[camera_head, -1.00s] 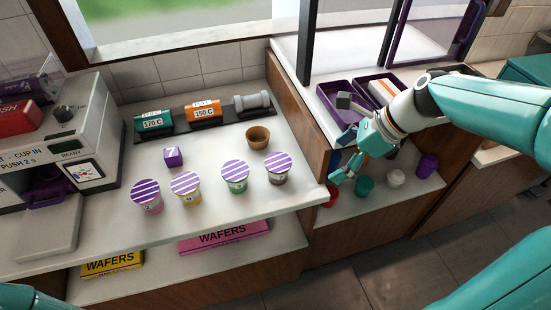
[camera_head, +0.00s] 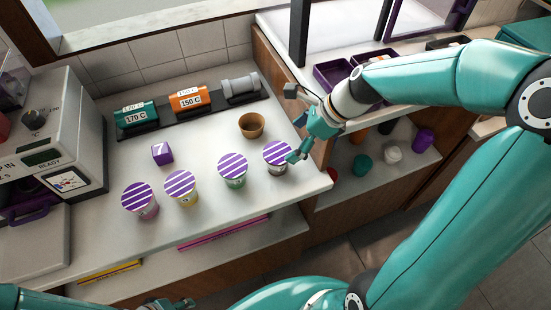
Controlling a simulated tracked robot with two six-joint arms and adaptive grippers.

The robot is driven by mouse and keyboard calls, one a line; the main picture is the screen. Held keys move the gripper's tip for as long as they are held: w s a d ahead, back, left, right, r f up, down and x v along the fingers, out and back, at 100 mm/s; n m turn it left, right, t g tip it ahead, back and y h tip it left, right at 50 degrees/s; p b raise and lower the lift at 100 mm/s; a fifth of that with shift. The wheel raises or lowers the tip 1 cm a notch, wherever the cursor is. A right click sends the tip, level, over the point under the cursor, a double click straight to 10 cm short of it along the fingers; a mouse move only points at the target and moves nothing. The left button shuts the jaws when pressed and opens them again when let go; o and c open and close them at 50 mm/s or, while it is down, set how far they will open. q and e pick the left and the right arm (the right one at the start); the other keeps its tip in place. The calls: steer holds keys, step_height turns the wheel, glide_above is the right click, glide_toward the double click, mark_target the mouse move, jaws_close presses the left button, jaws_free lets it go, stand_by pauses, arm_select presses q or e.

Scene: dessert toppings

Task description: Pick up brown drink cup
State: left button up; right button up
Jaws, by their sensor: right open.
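A row of striped-lid cups stands upright on the white counter. The rightmost cup (camera_head: 279,168) has a dark, brownish-grey body under its purple-and-white lid (camera_head: 277,153). My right gripper (camera_head: 296,157) is open at the right side of this cup, overlapping its lid edge in the picture; I cannot tell whether it touches. A small open plain brown cup (camera_head: 251,126) stands behind the row, apart from the gripper. Part of my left gripper (camera_head: 166,304) shows at the bottom edge; its jaws are unclear.
Close by stand a green cup (camera_head: 233,179), a yellow cup (camera_head: 181,193) and a pink cup (camera_head: 140,204). A purple cube (camera_head: 162,154) lies behind them. Temperature-marked holders (camera_head: 188,98) line the back. A machine (camera_head: 60,150) stands left. A lower shelf at right holds small coloured items.

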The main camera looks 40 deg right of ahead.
mark_target(279, 152)
steer(key=shift+x, duration=3.9)
steer(key=shift+s, duration=0.15)
steer(key=c, duration=1.3)
steer(key=shift+r, duration=0.15)
